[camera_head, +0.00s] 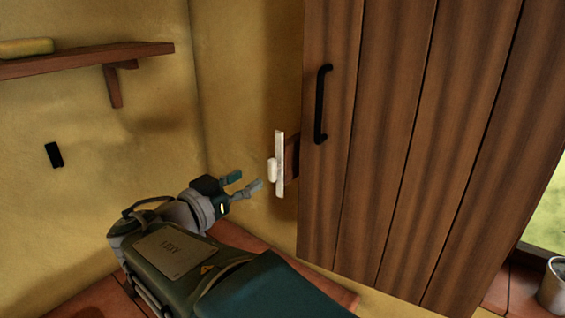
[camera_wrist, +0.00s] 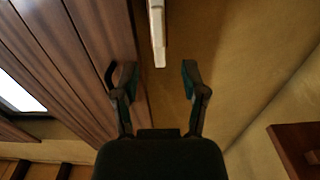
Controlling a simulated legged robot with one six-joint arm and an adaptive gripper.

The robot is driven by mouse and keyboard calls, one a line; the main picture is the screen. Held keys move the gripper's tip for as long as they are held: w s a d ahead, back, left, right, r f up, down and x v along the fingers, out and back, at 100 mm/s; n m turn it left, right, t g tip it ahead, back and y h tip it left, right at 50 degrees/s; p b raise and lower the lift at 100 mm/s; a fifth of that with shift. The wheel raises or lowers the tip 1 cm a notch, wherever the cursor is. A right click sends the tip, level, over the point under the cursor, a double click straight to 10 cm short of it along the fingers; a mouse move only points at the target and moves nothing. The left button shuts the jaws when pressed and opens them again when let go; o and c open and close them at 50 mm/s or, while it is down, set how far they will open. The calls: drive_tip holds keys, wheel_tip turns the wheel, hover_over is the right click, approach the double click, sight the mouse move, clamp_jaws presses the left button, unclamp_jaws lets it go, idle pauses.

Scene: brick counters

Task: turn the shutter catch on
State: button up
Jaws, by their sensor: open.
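The shutter catch shows in the head view as an upright white bar (camera_head: 280,165) with a small white knob (camera_head: 272,170) on its left side, beside the left edge of the brown plank shutter (camera_head: 385,140). In the wrist view the white catch (camera_wrist: 157,30) stands at the top middle, beyond the fingertips. My gripper (camera_head: 248,183) is open and empty, to the left of the catch and slightly below it, apart from it. In the wrist view my gripper's two fingers (camera_wrist: 158,80) are spread, with the catch in line with the gap between them.
The shutter carries a black handle (camera_head: 321,104). A wooden shelf (camera_head: 90,60) with a yellow block (camera_head: 25,47) is on the left wall, above a small black piece (camera_head: 54,155). A pot (camera_head: 553,288) stands at lower right.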

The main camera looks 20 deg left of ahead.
sight(270, 167)
drive_tip(key=x, duration=0.8)
drive_tip(key=shift+s, duration=0.1)
clamp_jaws()
